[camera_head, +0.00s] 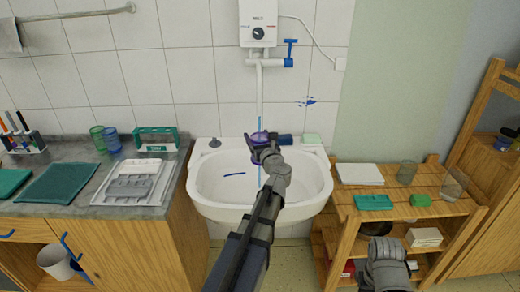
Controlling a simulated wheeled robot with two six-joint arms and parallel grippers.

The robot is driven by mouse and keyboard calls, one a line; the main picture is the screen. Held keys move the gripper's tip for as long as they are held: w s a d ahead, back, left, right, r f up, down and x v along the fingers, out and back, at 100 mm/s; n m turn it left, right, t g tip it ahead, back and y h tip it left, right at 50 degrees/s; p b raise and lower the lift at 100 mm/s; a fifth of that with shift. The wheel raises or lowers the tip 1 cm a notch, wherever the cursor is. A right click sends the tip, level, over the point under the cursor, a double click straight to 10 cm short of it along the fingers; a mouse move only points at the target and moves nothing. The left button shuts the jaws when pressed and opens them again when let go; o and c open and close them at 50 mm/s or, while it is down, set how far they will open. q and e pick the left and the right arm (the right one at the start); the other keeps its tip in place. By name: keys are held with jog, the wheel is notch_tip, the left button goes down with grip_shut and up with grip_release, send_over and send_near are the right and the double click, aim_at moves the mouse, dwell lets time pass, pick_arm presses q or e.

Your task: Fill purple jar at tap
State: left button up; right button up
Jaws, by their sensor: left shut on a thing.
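The purple jar (259,137) is over the white sink, below the heater's spout pipe (259,88). My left gripper (264,147) is shut on the jar and hides part of it. A thin blue line (259,123), which looks like water, runs between the pipe and the jar and shows again below the jar. The blue tap handle (290,46) stands up at the right of the pipe. The jar's inside and fill level cannot be made out. My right gripper (388,250) is at the lower right by the wooden shelf, and its fingers are unclear.
The white sink (203,183) has a dark blue item (285,139) and a pale green block (312,138) on its back rim. A counter (70,152) with trays and cups is at the left. A wooden shelf unit (345,200) with glasses stands at the right.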

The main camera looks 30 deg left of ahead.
pick_arm(q)
jog(key=shift+s+d, duration=0.45)
jog(key=shift+s, duration=0.3)
jog(key=shift+s+d, duration=0.45)
jog(key=shift+s, duration=0.3)
jog(key=shift+s+d, duration=0.45)
jog(key=shift+s, duration=0.3)
notch_tip(320, 180, up, 11)
jog(key=p, duration=1)
jog(key=shift+f+p, duration=0.15)
jog(key=shift+p, duration=0.2)
